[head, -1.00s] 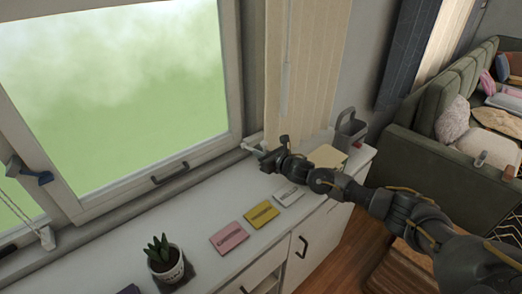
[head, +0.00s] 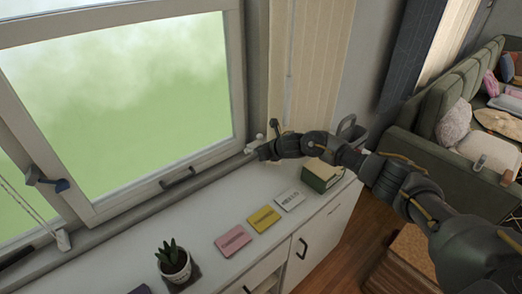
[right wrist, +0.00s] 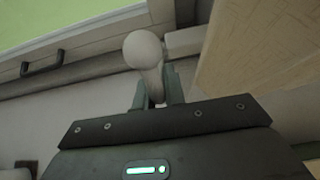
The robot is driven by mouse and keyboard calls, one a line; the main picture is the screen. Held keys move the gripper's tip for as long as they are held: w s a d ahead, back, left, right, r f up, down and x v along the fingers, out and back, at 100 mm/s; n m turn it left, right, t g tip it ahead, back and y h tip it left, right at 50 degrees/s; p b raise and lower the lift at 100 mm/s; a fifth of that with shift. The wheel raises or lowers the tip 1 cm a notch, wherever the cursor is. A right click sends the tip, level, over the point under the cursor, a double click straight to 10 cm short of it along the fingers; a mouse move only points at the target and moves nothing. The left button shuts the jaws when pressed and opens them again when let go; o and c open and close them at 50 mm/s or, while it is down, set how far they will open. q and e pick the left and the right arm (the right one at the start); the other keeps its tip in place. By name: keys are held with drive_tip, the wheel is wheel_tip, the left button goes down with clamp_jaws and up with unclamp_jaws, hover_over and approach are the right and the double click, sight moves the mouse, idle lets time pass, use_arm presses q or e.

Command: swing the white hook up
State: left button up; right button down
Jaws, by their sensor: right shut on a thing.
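The white hook (head: 254,144) is a small white piece at the window's lower right corner, by the end of the sill. In the right wrist view its rounded white end (right wrist: 143,50) stands up between my fingers, and its narrow stem runs down into the grip. My right gripper (head: 264,151) is shut on the hook; its fingers (right wrist: 158,90) close around the stem. The fingers hide part of the stem. My left gripper is not in view.
A window handle (head: 177,177) and a beige blind (head: 308,75) are close by.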

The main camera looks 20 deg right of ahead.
drive_tip(key=c, duration=1.5)
unclamp_jaws()
drive_tip(key=b+v, duration=0.3)
drive_tip(key=v, duration=0.7)
drive_tip(key=shift+s+d+r, duration=0.15)
drive_tip(key=shift+s, duration=0.2)
